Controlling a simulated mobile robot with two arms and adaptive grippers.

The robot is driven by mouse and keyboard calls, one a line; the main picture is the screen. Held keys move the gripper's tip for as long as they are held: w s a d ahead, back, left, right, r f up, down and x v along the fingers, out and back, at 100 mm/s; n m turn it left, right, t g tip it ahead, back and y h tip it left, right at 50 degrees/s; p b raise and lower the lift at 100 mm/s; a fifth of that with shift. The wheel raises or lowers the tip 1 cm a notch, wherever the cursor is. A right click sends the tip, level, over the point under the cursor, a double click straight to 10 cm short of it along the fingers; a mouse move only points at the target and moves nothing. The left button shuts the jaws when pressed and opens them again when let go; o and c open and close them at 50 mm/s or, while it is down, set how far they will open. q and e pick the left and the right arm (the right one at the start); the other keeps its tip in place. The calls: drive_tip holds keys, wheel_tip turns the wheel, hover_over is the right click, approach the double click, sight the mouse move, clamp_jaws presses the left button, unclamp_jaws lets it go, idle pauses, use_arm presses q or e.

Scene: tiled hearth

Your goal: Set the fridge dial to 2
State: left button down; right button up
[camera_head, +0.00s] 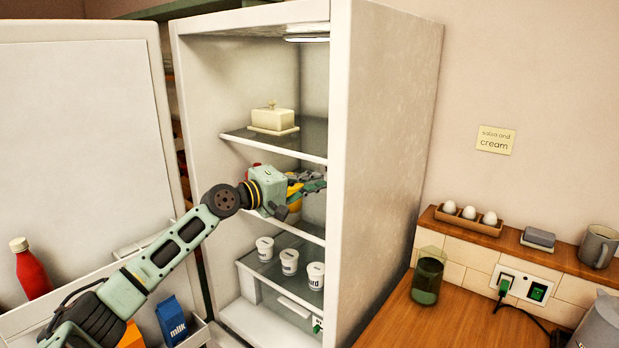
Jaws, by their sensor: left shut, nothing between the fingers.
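The white fridge (390,130) stands open, with its door (85,130) swung out to the left. I cannot make out the dial in this view; the gripper or the fridge's near right wall may hide it. My left gripper (318,182) is inside the fridge at the middle shelf, its fingers shut and empty, pointing right towards the inner right wall. I cannot tell whether the fingertips touch anything. My right gripper is not in view.
A butter dish (271,117) stands on the upper shelf (300,150). A yellow item (294,207) is partly hidden behind my gripper. White pots (289,261) stand lower down. The door holds a red bottle (31,272) and milk carton (171,320). A wooden counter (400,318) lies right.

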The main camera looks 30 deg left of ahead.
use_arm(q)
drive_tip(key=shift+d+f, duration=0.1)
drive_tip(key=shift+f, duration=0.05)
drive_tip(key=shift+d+f+n+t+p, duration=0.3)
drive_tip(key=shift+f+n+t, duration=0.2)
drive_tip(key=shift+n, duration=1.35)
drive_tip(key=shift+d+f+n+t+p, duration=0.3)
drive_tip(key=shift+f+n, duration=0.3)
drive_tip(key=shift+n, duration=1.2)
drive_tip(key=shift+d+f+n+t+p, duration=0.3)
drive_tip(key=shift+f+n+t, duration=0.25)
drive_tip(key=shift+n, duration=1.3)
drive_tip(key=shift+f, duration=0.1)
